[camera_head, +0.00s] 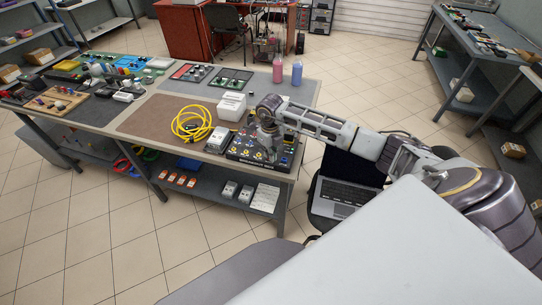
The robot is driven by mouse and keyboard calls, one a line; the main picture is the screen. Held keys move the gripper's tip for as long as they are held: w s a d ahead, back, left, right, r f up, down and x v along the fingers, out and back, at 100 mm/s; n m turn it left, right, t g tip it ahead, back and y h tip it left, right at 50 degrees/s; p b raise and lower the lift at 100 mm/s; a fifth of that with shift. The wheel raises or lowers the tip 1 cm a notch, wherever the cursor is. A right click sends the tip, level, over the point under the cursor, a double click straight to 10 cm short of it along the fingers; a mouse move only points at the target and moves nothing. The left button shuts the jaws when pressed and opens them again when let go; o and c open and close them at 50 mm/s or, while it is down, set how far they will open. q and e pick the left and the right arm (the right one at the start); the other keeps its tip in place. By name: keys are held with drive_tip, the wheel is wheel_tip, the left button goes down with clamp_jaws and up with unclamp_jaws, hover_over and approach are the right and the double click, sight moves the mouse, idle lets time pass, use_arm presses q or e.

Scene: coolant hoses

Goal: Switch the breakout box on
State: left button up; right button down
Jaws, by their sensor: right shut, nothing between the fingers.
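The breakout box appears to be the dark box (243,155) with several coloured sockets and knobs on its top, near the front right end of the long workbench (140,118). My right arm comes in from the right. Its gripper (269,146) points down over the box, shut and empty. The gripper covers part of the box top. I cannot tell whether it touches the box, and the power switch is too small to make out. My left gripper is not in view.
A coiled yellow cable (191,123), a white box (232,105) and a small pale device (217,140) lie left of the dark box. Pink (278,70) and blue (297,74) bottles stand at the bench's back right. A laptop (345,193) sits below my right arm.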

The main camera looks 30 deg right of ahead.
drive_tip(key=shift+r+p, duration=1.8)
drive_tip(key=shift+r, duration=1.6)
